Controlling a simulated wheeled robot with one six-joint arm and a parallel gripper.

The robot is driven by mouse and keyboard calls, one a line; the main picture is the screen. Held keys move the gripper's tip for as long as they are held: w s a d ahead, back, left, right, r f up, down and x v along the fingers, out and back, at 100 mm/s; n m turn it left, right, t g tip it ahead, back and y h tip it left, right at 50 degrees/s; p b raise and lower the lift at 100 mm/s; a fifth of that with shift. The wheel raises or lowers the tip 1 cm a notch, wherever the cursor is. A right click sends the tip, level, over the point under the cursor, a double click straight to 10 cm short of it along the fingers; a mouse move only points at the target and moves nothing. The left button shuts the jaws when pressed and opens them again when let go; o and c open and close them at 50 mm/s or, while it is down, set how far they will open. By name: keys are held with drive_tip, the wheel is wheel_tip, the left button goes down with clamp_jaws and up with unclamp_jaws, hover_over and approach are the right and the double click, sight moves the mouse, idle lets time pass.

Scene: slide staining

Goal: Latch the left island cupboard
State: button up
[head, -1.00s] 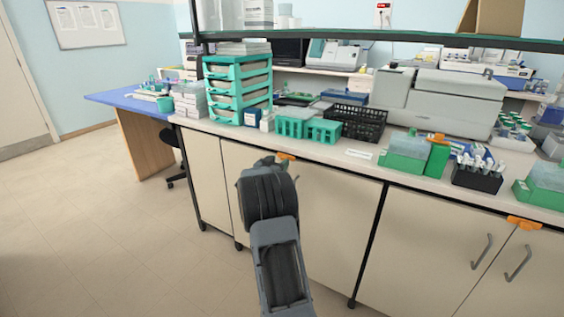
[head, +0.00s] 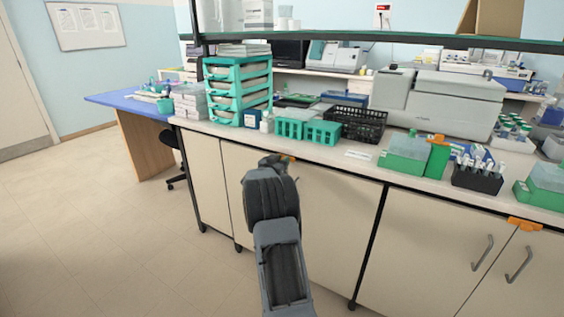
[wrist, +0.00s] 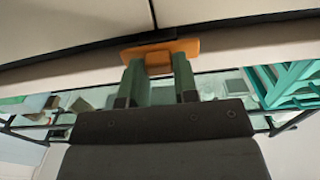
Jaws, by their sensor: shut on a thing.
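The left island cupboard has pale cream doors (head: 338,215) below the bench top, and both look closed. Its orange latch (wrist: 160,50) sits across the door seam at the top edge, level in the wrist view. My gripper (wrist: 159,70) is shut on the latch, with one green-grey finger on each side of its middle stub. In the head view only a small orange bit of the latch (head: 292,158) shows, and my arm hides the rest and the fingertips. A second orange latch (head: 525,224) is on the right cupboard.
The bench top (head: 335,153) above the latch holds teal racks (head: 322,133), a black basket (head: 358,123) and a teal drawer stack (head: 238,90). A dark post (head: 370,245) stands right of the left cupboard. The floor at left is clear.

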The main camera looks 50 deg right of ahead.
drive_tip(key=shift+c, duration=1.4)
drive_tip(key=shift+s+f+m+b, duration=0.1)
drive_tip(key=shift+f+m+b, duration=0.1)
drive_tip(key=shift+m+b, duration=3.4)
drive_tip(key=shift+s+f+m+b, duration=0.15)
drive_tip(key=shift+m+b, duration=1.65)
drive_tip(key=shift+m, duration=3.5)
drive_tip(key=shift+w, duration=0.1)
